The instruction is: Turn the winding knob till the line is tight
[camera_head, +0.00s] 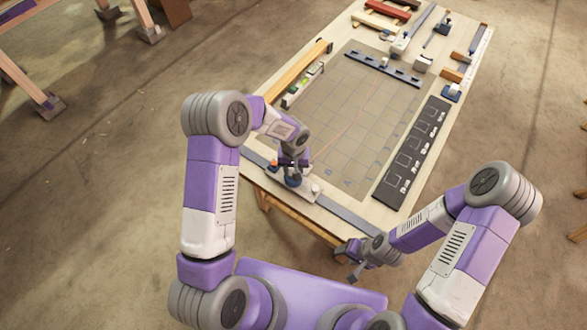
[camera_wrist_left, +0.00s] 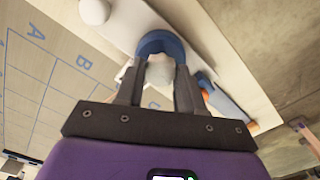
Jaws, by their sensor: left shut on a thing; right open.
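The winding knob shows pale grey in the left wrist view (camera_wrist_left: 160,70), in front of a blue round part (camera_wrist_left: 163,43) on a white base plate (camera_head: 313,199) at the table's near end. My left gripper (camera_head: 292,176) is over the base plate in the head view. In the left wrist view its fingers (camera_wrist_left: 158,88) are shut on the knob from both sides. A thin orange-brown line (camera_head: 349,127) runs over the grid mat; I cannot tell how tight it is. My right gripper (camera_head: 356,270) is open and empty, apart from the table's near edge.
The grid mat (camera_head: 385,117) has a dark bar (camera_head: 383,68) across its far end and a black marked panel (camera_head: 412,153) along its right side. A wooden lath (camera_head: 301,75) lies on the left. Blocks and small tools crowd the table's far end.

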